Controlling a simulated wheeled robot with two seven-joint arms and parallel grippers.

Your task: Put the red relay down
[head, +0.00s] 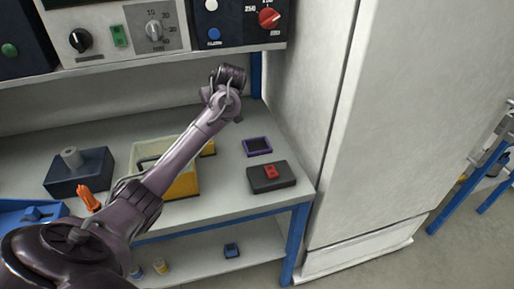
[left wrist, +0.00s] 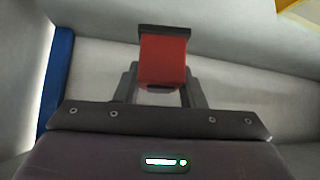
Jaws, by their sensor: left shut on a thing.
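A red block, which looks like the red relay (left wrist: 163,60), shows in the left wrist view between the fingers of my left gripper (left wrist: 160,88). It has a dark edge at its top end. The gripper is shut on it. In the head view my left arm reaches over the workbench (head: 225,190), its wrist raised near the back wall below the control panels. The fingers and the held block cannot be made out there. My right gripper is in neither view.
A dark box with a red part on top (head: 271,185) sits at the bench's front right. Behind it lies a dark purple-rimmed tray (head: 257,146). A yellow bin (head: 184,186) and a blue-grey block (head: 78,184) stand left. A tall white cabinet (head: 385,130) flanks the bench.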

